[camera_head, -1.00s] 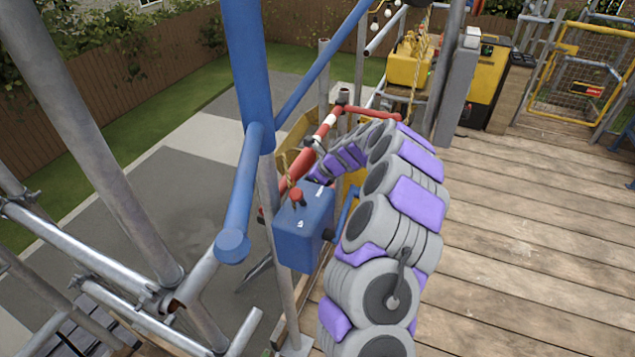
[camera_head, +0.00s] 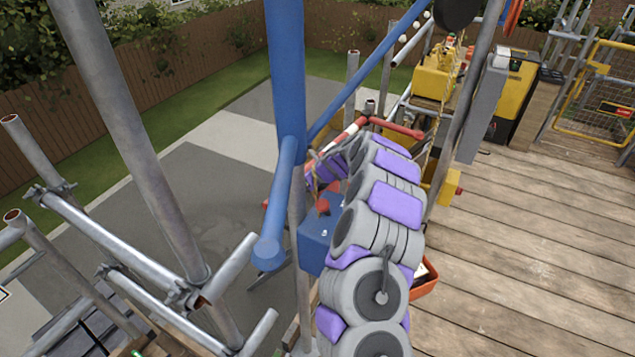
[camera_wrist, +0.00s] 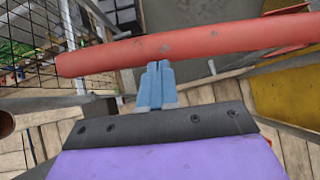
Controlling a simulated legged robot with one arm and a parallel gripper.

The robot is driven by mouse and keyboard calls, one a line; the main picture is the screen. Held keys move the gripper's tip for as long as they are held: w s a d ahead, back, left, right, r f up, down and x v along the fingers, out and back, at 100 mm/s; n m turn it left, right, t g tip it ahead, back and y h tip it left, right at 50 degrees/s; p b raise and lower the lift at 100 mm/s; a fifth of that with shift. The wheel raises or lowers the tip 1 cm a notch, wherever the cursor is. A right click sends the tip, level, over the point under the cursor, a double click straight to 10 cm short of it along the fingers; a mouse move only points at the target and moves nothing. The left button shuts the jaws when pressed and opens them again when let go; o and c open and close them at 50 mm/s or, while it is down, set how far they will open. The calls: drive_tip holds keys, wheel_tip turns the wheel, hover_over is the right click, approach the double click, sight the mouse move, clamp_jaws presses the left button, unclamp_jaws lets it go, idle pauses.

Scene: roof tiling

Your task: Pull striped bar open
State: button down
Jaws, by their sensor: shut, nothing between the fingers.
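The striped bar (camera_head: 344,138), red with a white band, slants beside the blue post in the head view, and a plain red arm (camera_head: 398,130) runs right from its upper end. In the wrist view, a red bar (camera_wrist: 190,44) crosses the top of the picture; no white band shows there, so I cannot tell which part it is. My gripper (camera_wrist: 158,66) has its blue fingers together and empty, their tips at the red bar's near edge. I cannot tell whether they touch it. In the head view my arm hides the gripper.
A blue box (camera_head: 313,240) and a thick blue post (camera_head: 287,90) stand close beside my arm. Scaffold pipes (camera_head: 120,130) fill the left. An orange-red tray (camera_head: 424,278) lies right of my arm. The plank deck (camera_head: 530,250) on the right is clear.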

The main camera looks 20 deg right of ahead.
drive_tip(key=w, duration=0.1)
drive_tip(key=w+a+p, duration=0.1)
drive_tip(key=w, duration=0.1)
drive_tip(key=w+a+p, duration=0.1)
drive_tip(key=shift+w+a, duration=0.15)
drive_tip(key=shift+w, duration=0.05)
drive_tip(key=shift+w+a+p, duration=0.55)
drive_tip(key=shift+w+a, duration=0.25)
drive_tip(key=shift+w, duration=0.05)
